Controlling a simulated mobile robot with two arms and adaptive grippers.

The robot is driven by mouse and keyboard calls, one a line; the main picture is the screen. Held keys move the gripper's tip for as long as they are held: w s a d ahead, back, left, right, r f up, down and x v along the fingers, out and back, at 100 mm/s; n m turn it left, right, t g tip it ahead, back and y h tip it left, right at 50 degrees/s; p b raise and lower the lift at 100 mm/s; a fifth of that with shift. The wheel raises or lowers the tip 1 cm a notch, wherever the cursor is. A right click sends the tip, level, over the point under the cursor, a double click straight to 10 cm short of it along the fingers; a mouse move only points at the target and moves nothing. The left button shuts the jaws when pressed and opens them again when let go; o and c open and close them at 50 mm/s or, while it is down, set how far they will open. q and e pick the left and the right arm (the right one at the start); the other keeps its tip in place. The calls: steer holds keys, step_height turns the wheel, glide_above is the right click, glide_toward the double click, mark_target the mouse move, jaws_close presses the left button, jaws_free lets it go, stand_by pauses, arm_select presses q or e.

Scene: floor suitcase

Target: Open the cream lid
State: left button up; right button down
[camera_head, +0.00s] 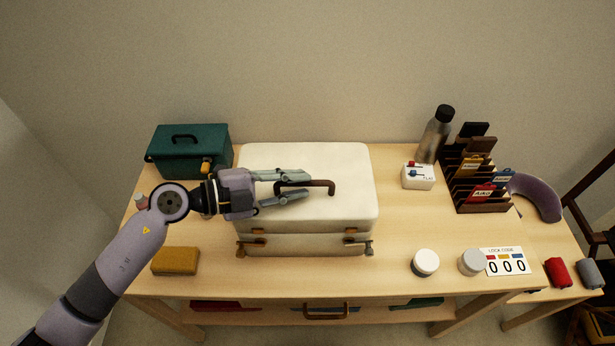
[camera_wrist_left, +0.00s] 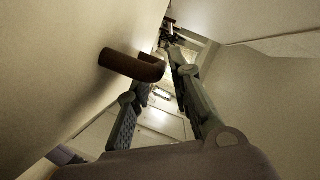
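The cream lid (camera_head: 345,160) lies flat and closed on the cream suitcase (camera_head: 305,245) in the middle of the table. A brown bar handle (camera_head: 322,184) is on the lid; it also shows in the left wrist view (camera_wrist_left: 130,66). Two latches, left (camera_head: 250,247) and right (camera_head: 358,243), are at the front; I cannot tell their state surely. My left gripper (camera_head: 306,185) is above the lid with fingers spread around the left end of the handle in the head view. In the wrist view the fingers (camera_wrist_left: 155,85) look open and not closed on it. My right gripper is out of view.
A teal box (camera_head: 190,150) stands at the back left, a mustard block (camera_head: 175,261) at the front left. To the right are a bottle (camera_head: 434,140), a card rack (camera_head: 483,175), two round jars (camera_head: 425,262) and a lock-code card (camera_head: 506,262). A wall is behind.

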arm_select(q)
steer(key=shift+x, duration=1.5)
jaws_close()
